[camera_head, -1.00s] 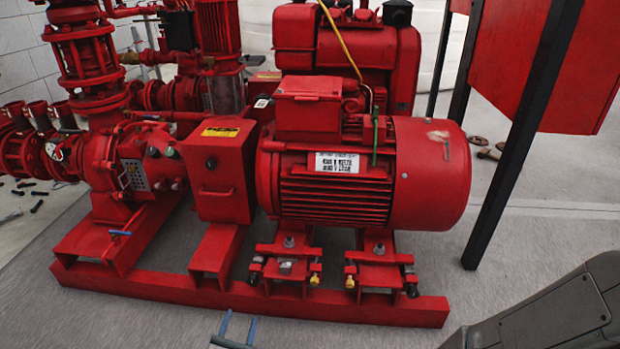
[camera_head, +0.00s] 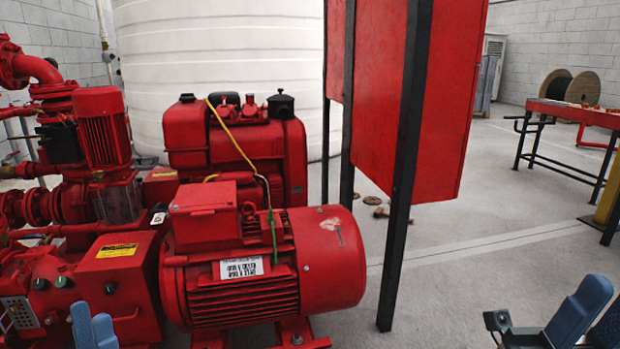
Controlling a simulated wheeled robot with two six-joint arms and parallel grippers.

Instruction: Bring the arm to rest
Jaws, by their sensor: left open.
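My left gripper (camera_head: 92,328) shows at the bottom left as two blue fingers, open and with nothing seen between them. It is in front of the red pump unit (camera_head: 70,285), left of the red motor (camera_head: 262,265). My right gripper (camera_head: 594,316) is at the bottom right, over bare floor. Its blue fingers are partly cut off by the frame edge, so its opening is unclear. The rest of both arms is mostly out of view.
A red engine (camera_head: 235,150) stands behind the motor. A red panel (camera_head: 450,100) on black posts (camera_head: 402,190) rises right of it. A white tank (camera_head: 225,60) is behind. A red-topped workbench (camera_head: 570,110) stands far right.

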